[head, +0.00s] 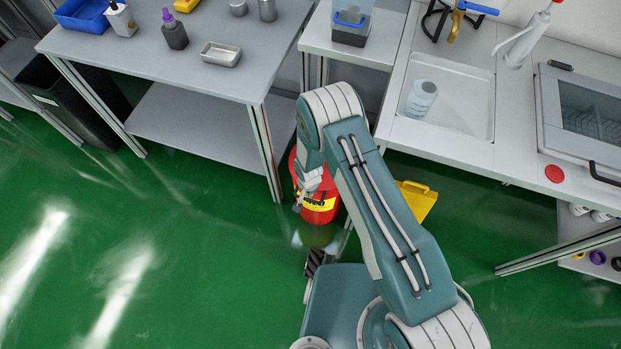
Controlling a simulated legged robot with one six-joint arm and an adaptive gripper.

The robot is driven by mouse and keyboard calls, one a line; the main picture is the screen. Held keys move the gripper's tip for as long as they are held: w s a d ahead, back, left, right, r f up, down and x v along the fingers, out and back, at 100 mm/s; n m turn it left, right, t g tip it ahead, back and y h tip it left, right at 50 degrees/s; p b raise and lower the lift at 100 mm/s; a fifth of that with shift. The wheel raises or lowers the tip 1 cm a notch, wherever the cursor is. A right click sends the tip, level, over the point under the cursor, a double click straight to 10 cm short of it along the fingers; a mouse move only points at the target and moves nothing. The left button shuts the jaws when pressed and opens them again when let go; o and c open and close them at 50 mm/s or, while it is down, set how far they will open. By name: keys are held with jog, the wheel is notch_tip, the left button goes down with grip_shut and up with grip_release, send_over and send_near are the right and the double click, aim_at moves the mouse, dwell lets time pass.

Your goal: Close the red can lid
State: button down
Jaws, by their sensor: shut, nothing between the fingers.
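A red can (322,214) with a yellow label band stands on the green floor beside the table leg. My arm crosses in front of its right side. My gripper (297,208) is shut and empty, and shows small in front of the can's left side. I cannot tell whether it touches the can. The can's lid cannot be made out, as my arm and wrist hide much of the can's top.
A grey table (160,62) with bottles and a metal tray (221,54) stands behind left. A sink counter (455,150) is at right. A yellow object (418,200) stands on the floor right of my arm. The green floor (190,260) at left is clear.

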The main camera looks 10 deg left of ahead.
aim_at(308, 200)
jog(key=f, duration=0.4)
jog(key=shift+s+a, duration=0.25)
jog(key=shift+s, duration=0.05)
jog(key=shift+f, duration=0.2)
jog(key=shift+s+d+f, duration=0.1)
jog(key=shift+d, duration=0.05)
jog(key=shift+w+r, duration=0.2)
jog(key=shift+r, duration=0.15)
jog(key=r, duration=0.1)
jog(key=w+r, duration=0.1)
jog(key=shift+r, duration=0.4)
jog(key=s+r, duration=0.6)
jog(key=r, duration=0.3)
jog(key=shift+a, duration=0.4)
jog(key=shift+r, duration=0.1)
